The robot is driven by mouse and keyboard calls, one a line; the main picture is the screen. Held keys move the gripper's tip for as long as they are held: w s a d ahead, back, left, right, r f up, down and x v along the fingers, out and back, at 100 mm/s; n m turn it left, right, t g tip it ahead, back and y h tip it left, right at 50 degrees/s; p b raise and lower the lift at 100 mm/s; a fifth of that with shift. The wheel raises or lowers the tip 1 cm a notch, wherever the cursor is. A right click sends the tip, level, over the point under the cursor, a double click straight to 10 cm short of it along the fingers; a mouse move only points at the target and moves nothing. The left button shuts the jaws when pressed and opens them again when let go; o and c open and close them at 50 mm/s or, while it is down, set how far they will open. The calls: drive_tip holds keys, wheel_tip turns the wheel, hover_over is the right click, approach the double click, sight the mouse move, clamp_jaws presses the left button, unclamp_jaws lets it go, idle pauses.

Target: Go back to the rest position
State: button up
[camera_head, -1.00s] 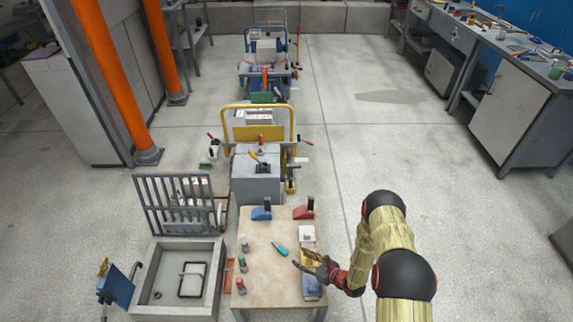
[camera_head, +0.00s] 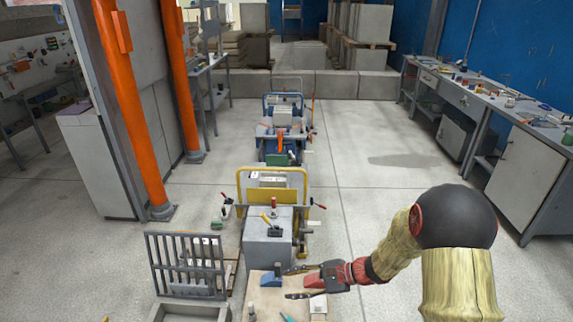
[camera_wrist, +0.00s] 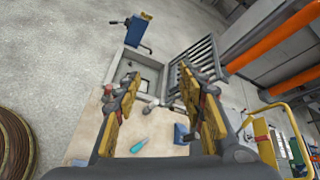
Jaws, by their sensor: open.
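My gripper (camera_head: 300,283) is open and empty, raised over the work table and pointing left in the head view. Its two spread fingers also show in the wrist view (camera_wrist: 163,110), with nothing between them but the scene below. The light-topped work table (camera_head: 263,300) is cut off by the bottom edge of the head view. A blue holder (camera_head: 272,279) stands on the table behind the fingers. A teal-handled tool (camera_wrist: 139,146) lies on the table top. Part of the table is hidden by my gripper.
A grey basin (camera_head: 186,311) with an upright barred grate (camera_head: 187,262) is left of the table. A grey machine with a yellow frame (camera_head: 270,172) stands behind it. Orange posts (camera_head: 134,125) rise at left, and a workbench (camera_head: 520,165) stands at right. Open floor lies between.

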drive_tip(key=s+r+n+g+h, duration=0.2)
drive_tip(key=s+r+n, duration=0.3)
drive_tip(key=r, duration=0.4)
drive_tip(key=s+d+r+n+t+h, duration=0.2)
drive_tip(key=s+d+r+n+h, duration=0.2)
drive_tip(key=s+d+r, duration=0.4)
drive_tip(key=s+d+r+n+t+h+p, duration=0.1)
drive_tip(key=s+d+r+n+t+h, duration=0.2)
drive_tip(key=s, duration=1.1)
drive_tip(key=d+r+n+h, duration=0.1)
drive_tip(key=d+r+h, duration=0.2)
drive_tip(key=d+r, duration=0.3)
drive_tip(key=shift+r+n, duration=0.3)
drive_tip(key=shift+w, duration=0.1)
drive_tip(key=shift+c, duration=0.2)
